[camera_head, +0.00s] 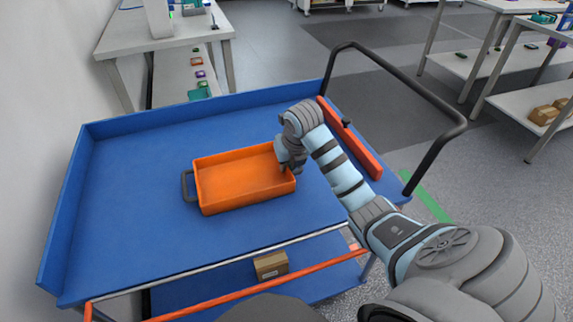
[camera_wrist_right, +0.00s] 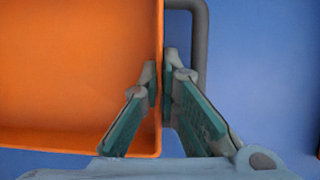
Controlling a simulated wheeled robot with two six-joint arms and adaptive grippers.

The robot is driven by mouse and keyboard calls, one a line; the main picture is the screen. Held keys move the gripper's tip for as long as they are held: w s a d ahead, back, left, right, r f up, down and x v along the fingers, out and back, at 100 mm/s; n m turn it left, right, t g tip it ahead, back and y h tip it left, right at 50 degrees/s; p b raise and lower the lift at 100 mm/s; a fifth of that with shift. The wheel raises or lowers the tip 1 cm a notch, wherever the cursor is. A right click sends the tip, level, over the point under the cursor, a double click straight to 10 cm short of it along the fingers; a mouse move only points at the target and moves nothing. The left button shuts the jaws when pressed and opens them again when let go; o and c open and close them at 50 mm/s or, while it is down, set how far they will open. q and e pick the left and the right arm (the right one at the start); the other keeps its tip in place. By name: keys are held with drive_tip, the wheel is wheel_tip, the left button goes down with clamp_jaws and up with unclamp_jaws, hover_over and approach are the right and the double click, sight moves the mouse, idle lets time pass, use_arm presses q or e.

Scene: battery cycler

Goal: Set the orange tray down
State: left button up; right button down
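The orange tray (camera_head: 240,152) is a shallow, empty, rectangular box with dark handles at its ends. It is level at the middle of the blue cart top (camera_head: 130,160); I cannot tell whether it rests on it or hangs just above. My right gripper (camera_head: 290,165) is at the tray's right end. In the right wrist view the gripper (camera_wrist_right: 160,78) has one finger inside and one outside the tray wall (camera_wrist_right: 159,25), closed on it beside the grey handle (camera_wrist_right: 201,45). My left gripper is not in view.
The cart has a raised blue rim, a black push bar (camera_head: 405,85) and an orange bar (camera_head: 352,140) at its right. A cardboard box (camera_head: 271,265) is on its lower shelf. The blue top is clear left of the tray. White tables stand beyond.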

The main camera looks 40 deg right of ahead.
drive_tip(key=shift+f, duration=0.1)
drive_tip(key=c, duration=1.8)
unclamp_jaws()
drive_tip(key=shift+r, duration=0.3)
drive_tip(key=p+v, duration=0.6)
drive_tip(key=v, duration=0.6)
drive_tip(key=shift+f, duration=0.15)
drive_tip(key=shift+s, duration=0.1)
